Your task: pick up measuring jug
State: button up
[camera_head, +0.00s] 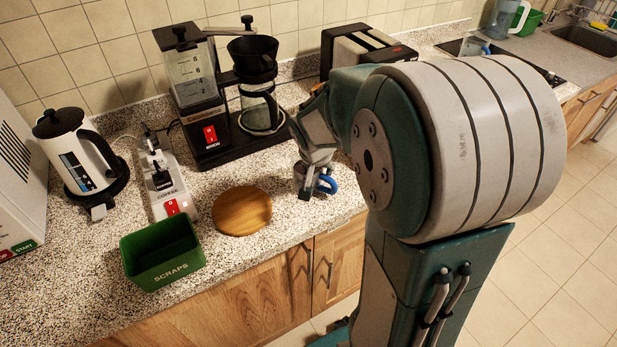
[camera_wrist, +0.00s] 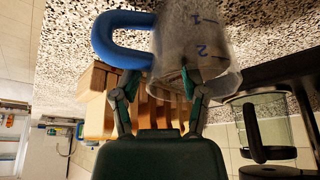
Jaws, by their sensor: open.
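The measuring jug is a small clear grey jug with a blue handle. In the wrist view the jug body (camera_wrist: 195,35), with the marks 1 and 2, fills the upper middle. Its blue handle (camera_wrist: 105,38) is at the left of it. In the head view the jug (camera_head: 302,183) stands on the counter near the front edge, partly hidden by my gripper (camera_head: 316,162). My gripper (camera_wrist: 158,82) is open at the jug. One finger is near the handle and the other overlaps the jug wall. I cannot tell whether they touch.
A coffee maker (camera_head: 205,85) with a glass carafe (camera_head: 258,108) stands behind the jug. A round wooden board (camera_head: 242,210) and green scraps bin (camera_head: 162,252) are to the left. A toaster (camera_head: 365,48) is at the back. The counter (camera_head: 280,225) has free room between board and jug.

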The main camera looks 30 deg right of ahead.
jog(key=shift+w+d+f, duration=0.25)
jog(key=shift+d+f, duration=0.55)
jog(key=shift+f, duration=0.1)
jog(key=shift+a, duration=0.35)
grip_shut()
jog(key=shift+a, duration=0.15)
jog(key=shift+d+r, duration=0.1)
jog(key=shift+d, duration=0.2)
